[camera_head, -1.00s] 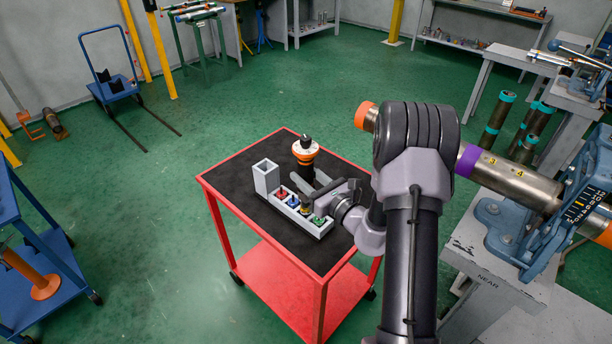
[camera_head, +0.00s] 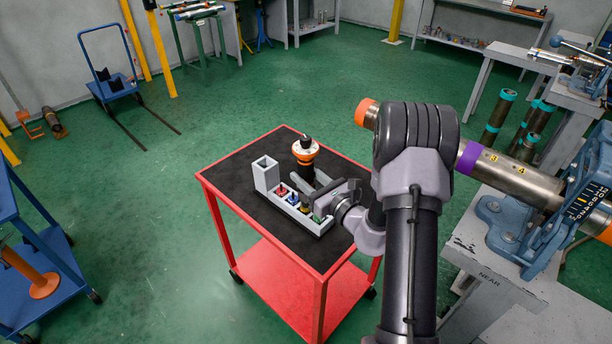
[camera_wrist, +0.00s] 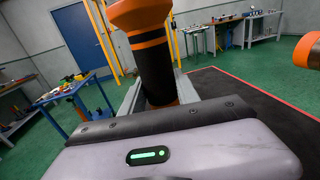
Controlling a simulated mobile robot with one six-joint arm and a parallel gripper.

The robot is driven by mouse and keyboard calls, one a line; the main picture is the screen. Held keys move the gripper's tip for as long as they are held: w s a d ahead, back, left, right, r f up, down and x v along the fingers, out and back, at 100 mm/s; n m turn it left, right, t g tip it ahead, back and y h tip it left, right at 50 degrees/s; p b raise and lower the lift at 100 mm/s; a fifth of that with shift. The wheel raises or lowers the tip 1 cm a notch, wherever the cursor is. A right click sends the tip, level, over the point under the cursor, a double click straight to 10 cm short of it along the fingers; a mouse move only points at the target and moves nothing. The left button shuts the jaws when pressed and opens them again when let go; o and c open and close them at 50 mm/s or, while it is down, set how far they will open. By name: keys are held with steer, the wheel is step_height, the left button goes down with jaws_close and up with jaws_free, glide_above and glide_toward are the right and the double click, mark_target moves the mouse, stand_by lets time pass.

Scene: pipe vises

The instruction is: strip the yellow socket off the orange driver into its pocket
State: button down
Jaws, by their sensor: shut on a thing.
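The orange driver (camera_head: 306,151) has an orange and white head with a black knob on top and a black body. It stands upright over the red cart, and my gripper (camera_head: 316,186) is shut around its body. The wrist view shows the driver (camera_wrist: 157,70) between the grey fingers. A grey socket tray (camera_head: 269,195) lies below, with red, blue, yellow and green pieces in a row. Yellow (camera_head: 305,208) shows at the third pocket, beside the green one. The driver's lower end is hidden, so I cannot tell whether the yellow socket is still on it.
A tall grey square holder (camera_head: 266,174) stands at the tray's left end. The red cart's black mat (camera_head: 240,160) is clear at the back left. A blue vise with a steel pipe (camera_head: 515,174) stands on a grey bench close to the right of my arm.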

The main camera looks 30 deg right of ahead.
mark_target(311, 160)
steer(key=shift+f+b, duration=0.4)
steer(key=shift+f, duration=0.1)
stand_by(0.7)
steer(key=shift+r+p, duration=2.95)
steer(key=shift+r, duration=0.95)
